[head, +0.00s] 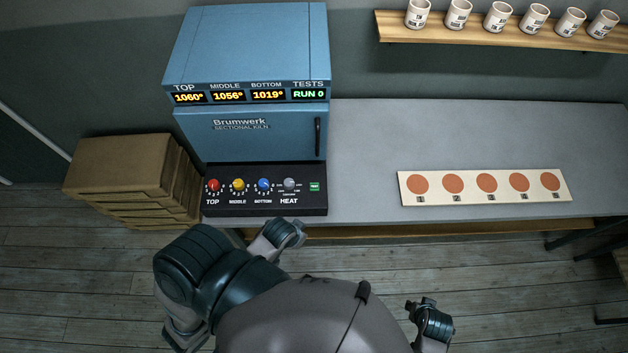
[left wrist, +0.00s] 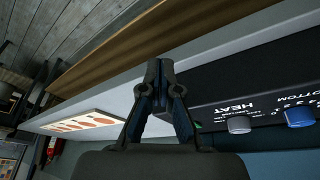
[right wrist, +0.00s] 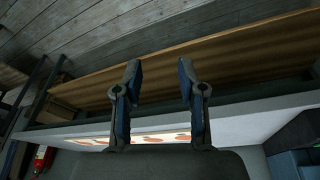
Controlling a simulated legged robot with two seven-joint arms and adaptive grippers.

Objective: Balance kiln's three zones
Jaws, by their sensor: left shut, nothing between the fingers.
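The blue kiln (head: 250,45) stands on the bench with its door closed. Its displays read TOP 1060° (head: 188,98), MIDDLE 1056° (head: 228,96), BOTTOM 1019° (head: 268,95) and RUN 0 (head: 308,94). The black panel below has a red TOP knob (head: 213,185), a yellow MIDDLE knob (head: 238,184), a blue BOTTOM knob (head: 264,184), a grey HEAT knob (head: 289,184) and a green TEST button (head: 314,187). My left gripper (head: 291,232) is just in front of the panel, shut and empty; its fingertips meet in the left wrist view (left wrist: 159,70). My right gripper (head: 432,312) is open and empty, away from the bench.
A pale board (head: 407,183) with several numbered orange discs lies on the grey bench (head: 365,140). Several white cups (head: 457,14) stand on a wooden shelf (head: 440,32). Stacked brown boxes (head: 118,165) stand left of the kiln. The bench between panel and board is clear.

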